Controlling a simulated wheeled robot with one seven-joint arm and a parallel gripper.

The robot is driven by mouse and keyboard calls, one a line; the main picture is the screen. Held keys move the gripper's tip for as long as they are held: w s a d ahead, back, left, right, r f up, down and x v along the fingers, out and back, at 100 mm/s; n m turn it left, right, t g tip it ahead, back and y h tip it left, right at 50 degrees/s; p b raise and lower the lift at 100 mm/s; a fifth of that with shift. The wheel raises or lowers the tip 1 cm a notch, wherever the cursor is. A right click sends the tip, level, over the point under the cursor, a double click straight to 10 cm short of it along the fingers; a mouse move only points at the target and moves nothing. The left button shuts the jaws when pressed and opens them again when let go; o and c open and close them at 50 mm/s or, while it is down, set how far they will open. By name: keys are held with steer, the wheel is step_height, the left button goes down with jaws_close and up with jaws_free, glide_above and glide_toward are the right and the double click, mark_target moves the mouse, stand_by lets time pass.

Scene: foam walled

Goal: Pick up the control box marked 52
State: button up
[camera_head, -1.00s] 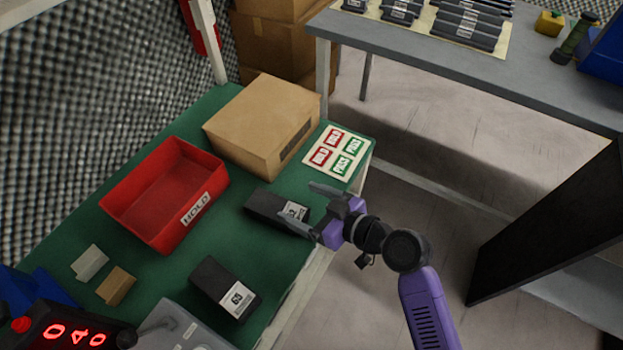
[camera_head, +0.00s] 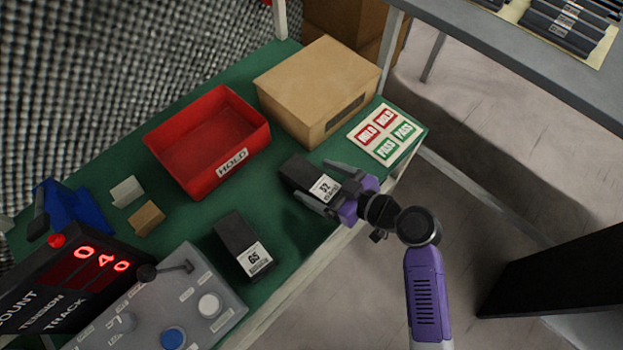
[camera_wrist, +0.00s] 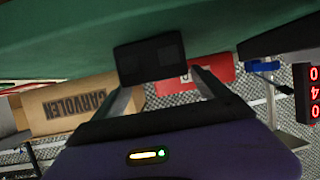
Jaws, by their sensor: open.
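The control box marked 52 (camera_head: 299,174) is a black block with a white label on its near right end, lying on the green bench top (camera_head: 290,236). My gripper (camera_head: 312,179) is open at that labelled end, one finger toward each side of the box. I cannot tell whether the fingers touch it. In the wrist view the dark box (camera_wrist: 150,60) shows ahead between my open fingers (camera_wrist: 152,82), its label not readable. A similar black box marked 65 (camera_head: 240,243) lies nearer on the bench.
A red HOLD tray (camera_head: 192,178) and a cardboard box (camera_head: 300,75) stand behind. A HOLD/PASS label sheet (camera_head: 368,140) lies at the right. A grey control panel (camera_head: 215,283) with buttons is at the front left. The bench edge runs under my gripper.

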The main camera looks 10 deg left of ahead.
mark_target(302, 175)
steer(key=shift+x, duration=1.35)
steer(key=c, duration=1.6)
steer(key=shift+r, duration=0.1)
steer(key=shift+c, duration=1.2)
